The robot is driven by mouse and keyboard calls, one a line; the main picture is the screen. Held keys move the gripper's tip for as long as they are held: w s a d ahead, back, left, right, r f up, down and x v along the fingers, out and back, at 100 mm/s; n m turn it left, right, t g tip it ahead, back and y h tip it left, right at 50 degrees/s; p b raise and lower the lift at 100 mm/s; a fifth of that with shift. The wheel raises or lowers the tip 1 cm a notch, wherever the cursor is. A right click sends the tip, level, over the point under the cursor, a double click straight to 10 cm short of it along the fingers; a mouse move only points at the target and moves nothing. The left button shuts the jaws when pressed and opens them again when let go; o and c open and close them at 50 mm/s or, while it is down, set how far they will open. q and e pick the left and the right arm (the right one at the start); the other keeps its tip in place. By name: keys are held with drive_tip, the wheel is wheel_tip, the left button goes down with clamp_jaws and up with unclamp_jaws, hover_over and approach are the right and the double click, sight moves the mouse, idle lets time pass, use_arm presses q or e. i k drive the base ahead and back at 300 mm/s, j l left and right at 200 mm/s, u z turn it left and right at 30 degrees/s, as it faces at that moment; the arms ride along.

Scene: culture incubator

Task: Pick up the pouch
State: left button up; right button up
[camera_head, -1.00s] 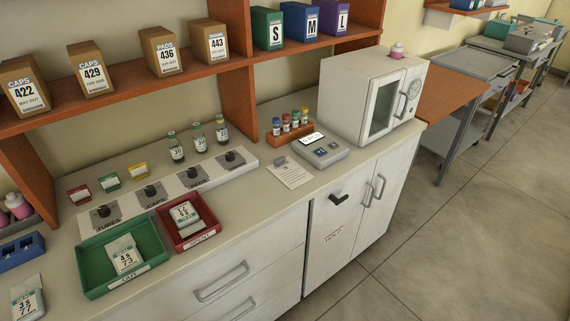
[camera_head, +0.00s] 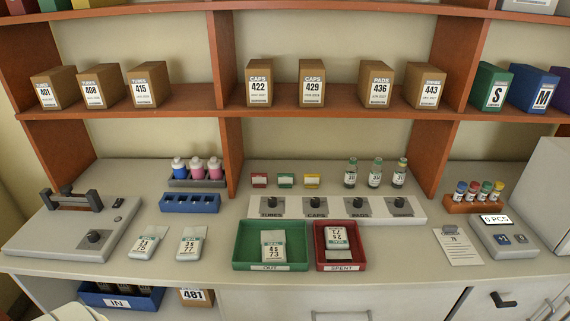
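Several white pouches with printed labels are in view. One pouch (camera_head: 146,240) lies on the counter at the left, beside the grey sealer-like device. A second pouch (camera_head: 190,243), marked 77, lies just right of it. A third pouch (camera_head: 273,245), marked 73, lies in the green OUT tray (camera_head: 243,256). The red SPENT tray (camera_head: 323,256) holds more pouch-like packets (camera_head: 337,238), overlapping so I cannot tell how many. Neither of my grippers is in view.
The grey device (camera_head: 70,228) with a handle stands at the left. A blue rack (camera_head: 190,203) is behind the pouches. A dispenser strip with knobs (camera_head: 336,208) runs behind the trays. A display unit (camera_head: 500,239) is at right. A blue IN bin (camera_head: 118,301) sits below the counter.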

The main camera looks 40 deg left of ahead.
sight(144, 248)
drive_tip(key=u, duration=2)
